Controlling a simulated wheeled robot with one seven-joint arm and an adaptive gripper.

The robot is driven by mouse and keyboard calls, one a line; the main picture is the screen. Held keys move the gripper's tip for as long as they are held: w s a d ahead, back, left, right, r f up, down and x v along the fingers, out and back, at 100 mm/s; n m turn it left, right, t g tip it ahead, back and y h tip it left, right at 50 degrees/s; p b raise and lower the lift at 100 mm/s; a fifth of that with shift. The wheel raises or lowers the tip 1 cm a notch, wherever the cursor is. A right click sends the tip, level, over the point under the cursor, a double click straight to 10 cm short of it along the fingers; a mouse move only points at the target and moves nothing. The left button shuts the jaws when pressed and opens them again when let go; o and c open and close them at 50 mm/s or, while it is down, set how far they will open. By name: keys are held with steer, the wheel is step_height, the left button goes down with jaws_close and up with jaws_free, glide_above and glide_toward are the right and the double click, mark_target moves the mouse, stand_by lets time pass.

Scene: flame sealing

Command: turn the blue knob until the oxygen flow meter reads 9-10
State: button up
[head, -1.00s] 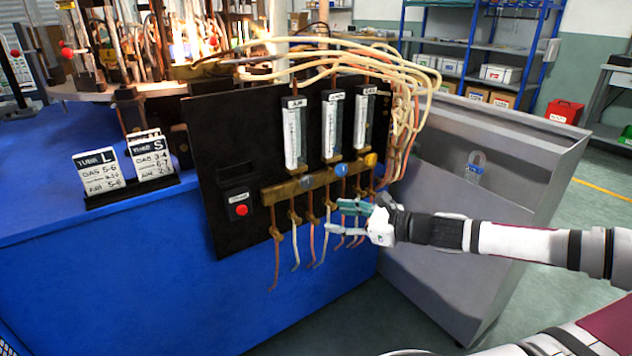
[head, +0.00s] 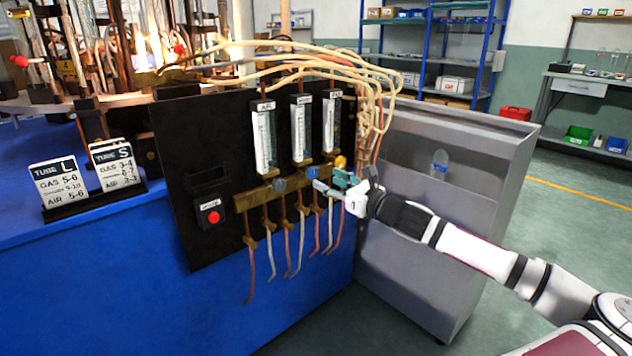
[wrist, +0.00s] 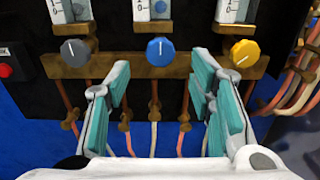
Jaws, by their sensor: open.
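The blue knob (wrist: 160,52) sits on the brass manifold bar in the middle of the wrist view, with its white mark pointing up. In the head view the blue knob (head: 312,173) is just beyond my fingertips. My gripper (wrist: 160,90) is open, its teal-padded fingers spread below and on either side of the knob, apart from it. The gripper also shows in the head view (head: 333,182). The middle flow meter (head: 299,130) stands above the blue knob; its reading is too small to tell. Only its lower end shows in the wrist view.
A grey knob (wrist: 75,52) is left of the blue one and a yellow knob (wrist: 245,53) is right. Copper and white tubes hang below the bar. A red button (head: 213,217) is at the panel's lower left. A grey metal cabinet (head: 430,240) stands right of the panel.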

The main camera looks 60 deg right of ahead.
mark_target(314, 174)
steer(key=b+x, duration=0.1)
steer(key=x, duration=0.4)
steer(key=shift+w+d+b, duration=0.1)
steer(key=shift+w+b, duration=0.2)
steer(key=shift+w, duration=0.1)
steer(key=c, duration=1.2)
